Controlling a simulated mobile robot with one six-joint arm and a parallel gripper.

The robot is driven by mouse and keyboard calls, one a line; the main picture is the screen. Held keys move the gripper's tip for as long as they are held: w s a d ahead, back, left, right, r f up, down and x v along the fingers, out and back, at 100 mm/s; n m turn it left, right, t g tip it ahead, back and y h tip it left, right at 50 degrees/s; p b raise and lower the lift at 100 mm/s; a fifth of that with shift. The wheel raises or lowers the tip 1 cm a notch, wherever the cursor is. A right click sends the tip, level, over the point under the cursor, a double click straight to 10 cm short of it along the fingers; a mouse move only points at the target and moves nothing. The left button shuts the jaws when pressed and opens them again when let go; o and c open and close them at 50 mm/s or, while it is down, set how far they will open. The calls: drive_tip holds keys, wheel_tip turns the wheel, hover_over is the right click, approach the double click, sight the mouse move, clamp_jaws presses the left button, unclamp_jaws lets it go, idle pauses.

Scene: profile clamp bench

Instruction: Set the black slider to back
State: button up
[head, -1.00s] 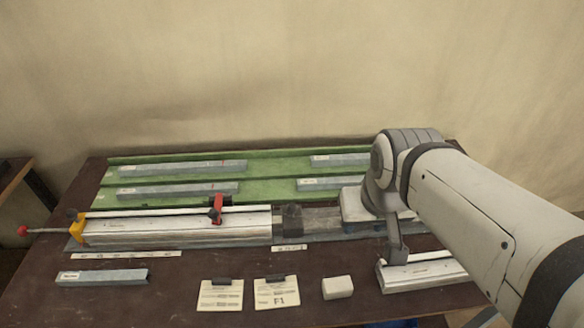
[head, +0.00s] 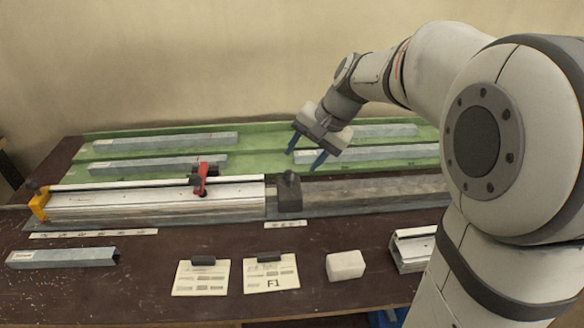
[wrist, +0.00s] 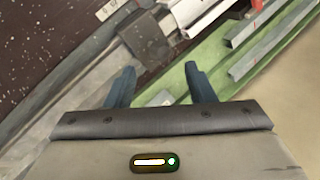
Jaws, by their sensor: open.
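The black slider (head: 289,194) is a dark block with a rounded knob on top. It sits on the long rail (head: 370,190), against the right end of the pale aluminium profile. It also shows in the wrist view (wrist: 139,32), ahead of the fingers. My gripper (head: 305,153) is open, with blue fingers pointing down. It hangs behind and above the slider in the head view, over the green tray, and is apart from it. In the wrist view the gap between my fingertips (wrist: 159,72) is empty.
A red clamp (head: 201,180) stands over the profile (head: 150,200), with a yellow block (head: 39,204) at its left end. The green tray (head: 255,162) holds several grey bars behind. Two cards (head: 201,278), a white block (head: 345,265) and a loose bar (head: 63,257) lie in front.

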sight(292, 173)
drive_tip(key=x, duration=0.6)
drive_tip(key=shift+a+f, duration=0.15)
drive_tip(key=shift+f, duration=0.1)
clamp_jaws()
idle(0.3)
